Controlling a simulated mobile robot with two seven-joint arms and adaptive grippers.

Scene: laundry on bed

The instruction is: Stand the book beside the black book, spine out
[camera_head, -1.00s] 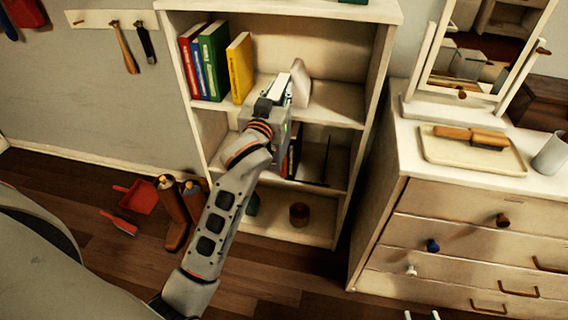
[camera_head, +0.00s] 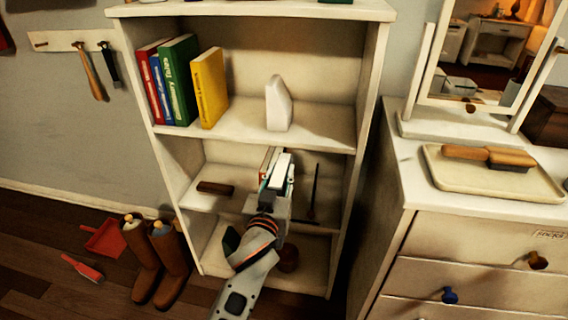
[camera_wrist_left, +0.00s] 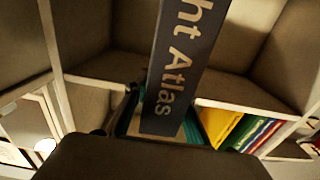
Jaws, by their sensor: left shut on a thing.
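My left gripper (camera_head: 277,190) reaches into the front of the middle shelf and is shut on a book (camera_head: 282,168). From above, the book shows a pale top edge. In the left wrist view its dark spine (camera_wrist_left: 178,70), lettered "ht Atlas", faces the camera. A reddish-brown upright edge (camera_head: 266,160), perhaps another book, shows just left of the held book; I cannot tell whether they touch. I cannot make out a black book for certain. A thin dark upright piece (camera_head: 315,187) stands to the right. My right gripper is not in view.
The upper shelf holds red, blue, green and yellow books (camera_head: 209,88) and a white block (camera_head: 278,104). A dark brown block (camera_head: 215,188) lies on the middle shelf's left. Boots (camera_head: 170,250) stand left of the bookcase, a dresser (camera_head: 470,250) to its right.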

